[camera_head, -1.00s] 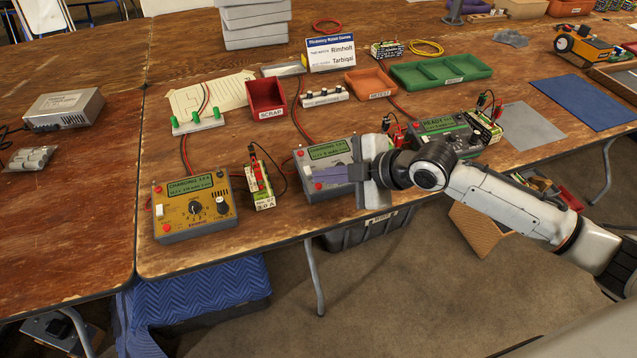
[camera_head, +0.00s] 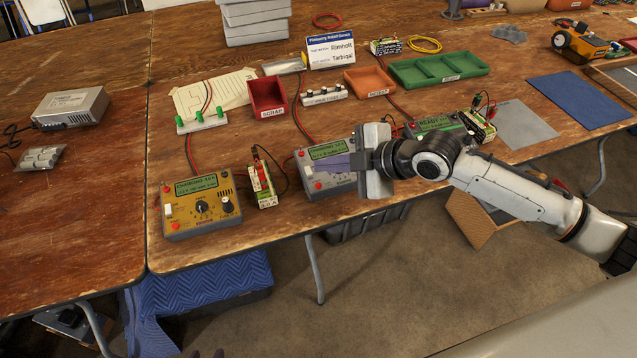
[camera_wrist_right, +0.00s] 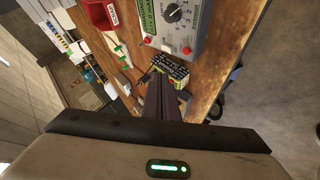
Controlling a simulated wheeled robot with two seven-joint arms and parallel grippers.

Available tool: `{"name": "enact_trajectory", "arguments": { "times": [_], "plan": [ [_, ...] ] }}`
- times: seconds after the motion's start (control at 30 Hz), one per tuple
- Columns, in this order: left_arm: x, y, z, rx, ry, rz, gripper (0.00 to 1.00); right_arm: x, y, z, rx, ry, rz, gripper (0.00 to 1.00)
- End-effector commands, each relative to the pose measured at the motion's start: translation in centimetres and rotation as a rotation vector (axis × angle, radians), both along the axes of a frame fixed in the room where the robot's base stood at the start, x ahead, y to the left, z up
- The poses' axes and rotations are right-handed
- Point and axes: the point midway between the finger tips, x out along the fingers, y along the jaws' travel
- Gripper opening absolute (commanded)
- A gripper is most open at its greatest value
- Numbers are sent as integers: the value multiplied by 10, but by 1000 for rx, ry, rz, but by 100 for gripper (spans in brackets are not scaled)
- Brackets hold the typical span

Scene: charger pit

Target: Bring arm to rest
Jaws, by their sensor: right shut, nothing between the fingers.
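My right gripper (camera_head: 318,168) reaches in from the right in the head view, over the grey middle charger (camera_head: 318,188), partly hiding it. Its dark fingers are shut together with nothing between them; they also show in the right wrist view (camera_wrist_right: 160,82). Beyond the fingertips in that view lie a battery pack (camera_wrist_right: 171,67) and a charger with a dial (camera_wrist_right: 178,22). I cannot tell whether the fingers touch anything. My left gripper is not clearly seen; small dark shapes at the head view's bottom edge are too little to identify.
A yellow charger (camera_head: 200,202) and a battery pack (camera_head: 261,183) stand left of the gripper. The ready charger (camera_head: 435,123) is behind the arm. A red scrap bin (camera_head: 267,97), orange bin (camera_head: 370,81) and green tray (camera_head: 440,68) stand farther back.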

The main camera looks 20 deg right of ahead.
Motion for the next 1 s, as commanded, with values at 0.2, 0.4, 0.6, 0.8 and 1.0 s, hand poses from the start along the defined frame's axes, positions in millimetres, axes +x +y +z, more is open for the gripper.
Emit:
{"name": "enact_trajectory", "arguments": {
  "times": [0.2, 0.4, 0.6, 0.8, 1.0],
  "plan": [
    [0, 0, 0, 0, 1, 0, 31, 0, 0, 0, 0, 0, 0, 0],
    [0, 0, 0, 1, 1, 1, 31, -2, 3, -4, 12, 8, -6, 0],
    [0, 1, -1, -1, -1, 2, 31, -36, 33, -49, 174, 107, -124, 0],
    [-2, 3, -5, 0, 3, 8, 31, -97, 51, -111, 424, 270, -409, 0],
    [-4, 7, -11, 4, 11, 13, 31, -174, 33, -171, 590, 417, -752, 0]
  ]
}}
